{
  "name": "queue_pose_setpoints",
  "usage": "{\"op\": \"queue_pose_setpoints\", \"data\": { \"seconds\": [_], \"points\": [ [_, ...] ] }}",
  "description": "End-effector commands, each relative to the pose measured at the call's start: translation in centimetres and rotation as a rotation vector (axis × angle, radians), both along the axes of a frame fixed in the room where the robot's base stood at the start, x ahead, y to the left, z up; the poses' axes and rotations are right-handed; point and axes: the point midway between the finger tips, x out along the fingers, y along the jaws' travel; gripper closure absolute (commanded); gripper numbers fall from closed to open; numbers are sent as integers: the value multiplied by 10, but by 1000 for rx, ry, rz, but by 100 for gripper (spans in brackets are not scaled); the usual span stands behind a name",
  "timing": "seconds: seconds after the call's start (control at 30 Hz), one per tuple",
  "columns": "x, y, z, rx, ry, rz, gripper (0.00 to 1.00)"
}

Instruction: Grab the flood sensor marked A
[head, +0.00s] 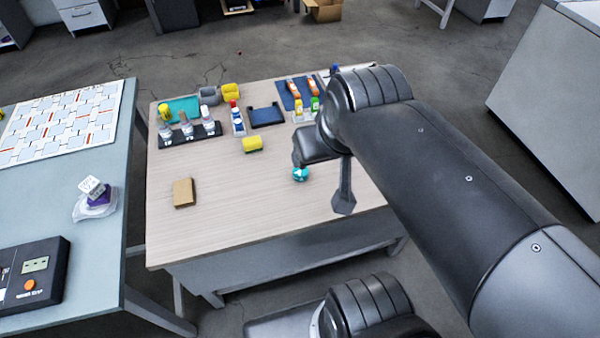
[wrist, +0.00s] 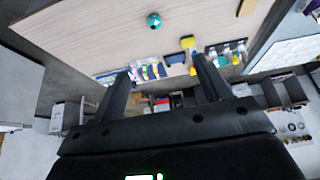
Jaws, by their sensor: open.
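A small round teal object with a white marking (head: 300,174) sits on the wooden table toward its front. It may be the flood sensor, but I cannot read a letter A on it. It also shows in the wrist view (wrist: 154,20), beyond the fingertips and apart from them. My gripper (head: 322,187) is open and empty, with its fingers spread in the wrist view (wrist: 163,72). In the head view one finger appears close beside the teal object; my arm covers the table's right side.
A yellow object (head: 253,144) and a cardboard-coloured block (head: 184,192) lie on the table (head: 230,210). A black rack of bottles (head: 190,135), a dark blue tray (head: 266,117) and a teal mat (head: 180,108) stand farther back. The front middle is clear.

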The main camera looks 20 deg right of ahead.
Motion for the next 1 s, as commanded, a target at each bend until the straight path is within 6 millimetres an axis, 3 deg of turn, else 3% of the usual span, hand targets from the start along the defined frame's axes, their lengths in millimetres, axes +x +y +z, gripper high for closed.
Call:
{"op": "queue_pose_setpoints", "data": {
  "seconds": [0.23,0.37,0.67,1.0],
  "points": [
    [3,0,-1,-1,7,2,30],
    [19,-1,-5,-6,40,8,30],
    [84,-5,-35,-20,160,38,30],
    [153,-11,-97,-31,297,77,30]
  ]
}}
